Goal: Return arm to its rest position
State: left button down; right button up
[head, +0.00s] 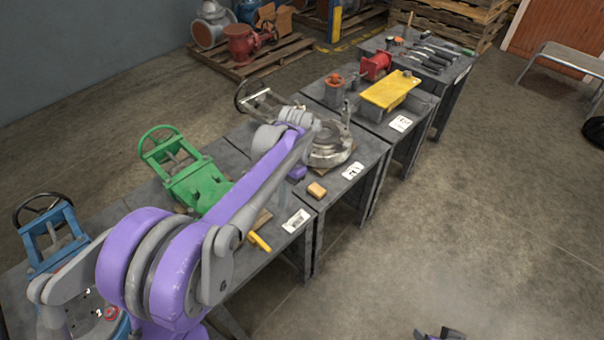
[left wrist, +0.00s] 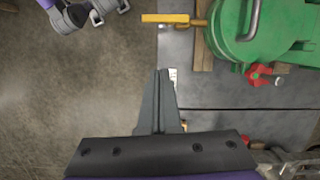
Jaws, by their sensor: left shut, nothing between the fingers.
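My left arm (head: 262,183) is purple and grey and reaches from the lower left out over the row of tables. In the left wrist view my left gripper (left wrist: 163,73) is shut and empty. Its fingers show over the edge of the grey table, beside a white label. In the head view its fingertips are hidden or too small to make out. A purple and dark part of mine (head: 440,334), probably the right gripper, shows at the bottom edge of the head view. A similar part (left wrist: 75,14) shows at the top left of the wrist view; its jaws are unclear.
A blue valve (head: 48,236), a tan block (head: 317,190) and a grey metal fitting (head: 330,148) are also on the tables. A yellow plate (head: 390,90) lies farther back. The right-hand floor is mostly clear.

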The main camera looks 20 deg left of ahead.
pick_arm(q)
jog(key=s+d+r+n+t+p, duration=0.1)
jog(key=s+d+r+t+p, duration=0.2)
jog(key=s, duration=0.6)
jog(key=s+d+r+n+t+p, duration=0.2)
jog(key=s+r+t+p, duration=0.3)
jog(key=s, duration=0.4)
jog(key=shift+d+r+h+p, duration=0.45)
jog(key=shift+r+p, duration=0.4)
jog(key=shift+p, duration=0.15)
